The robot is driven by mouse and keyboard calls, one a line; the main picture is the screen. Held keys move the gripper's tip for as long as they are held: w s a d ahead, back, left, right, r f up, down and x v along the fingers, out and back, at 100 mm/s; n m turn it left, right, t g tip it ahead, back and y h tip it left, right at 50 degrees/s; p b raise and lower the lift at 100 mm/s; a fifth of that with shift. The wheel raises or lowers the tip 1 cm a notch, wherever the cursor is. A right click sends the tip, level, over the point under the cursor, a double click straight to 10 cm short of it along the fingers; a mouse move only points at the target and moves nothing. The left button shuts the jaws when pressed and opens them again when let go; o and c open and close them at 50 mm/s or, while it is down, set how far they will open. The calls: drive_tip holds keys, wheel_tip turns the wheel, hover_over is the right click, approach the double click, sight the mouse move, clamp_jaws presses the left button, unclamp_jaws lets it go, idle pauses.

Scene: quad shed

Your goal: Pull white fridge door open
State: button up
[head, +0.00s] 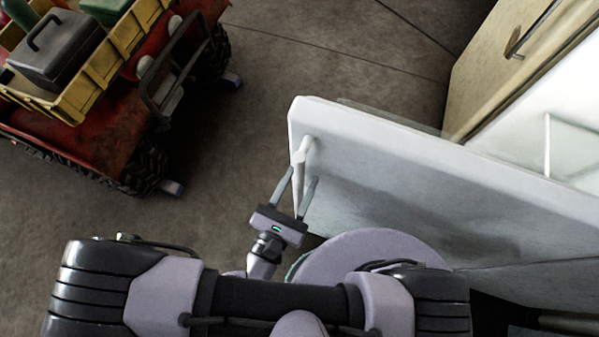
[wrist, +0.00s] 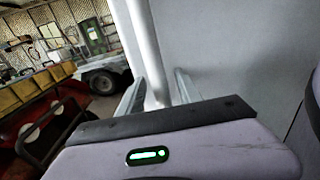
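The white fridge door (head: 420,175) stands swung out from the fridge, with the lit white interior (head: 545,125) showing at the right. Its white bar handle (head: 299,172) is near the door's free left edge. In the wrist view the handle (wrist: 146,45) runs down between my fingers, with the door's grey-white face (wrist: 230,45) behind. My gripper (head: 296,182) is open around the handle, one finger on each side. Gaps show between fingers and bar in the wrist view (wrist: 160,88); I cannot tell whether either finger touches it.
A red quad (head: 100,135) with a yellow rack (head: 90,65) holding a dark case (head: 62,50) stands at the upper left. A beige cabinet front (head: 500,65) with a metal handle is at the upper right. Concrete floor (head: 330,60) lies clear between quad and door.

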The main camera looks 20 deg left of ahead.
drive_tip(key=shift+s, duration=0.15)
drive_tip(key=s+a+p, duration=0.2)
drive_tip(key=s, duration=1.5)
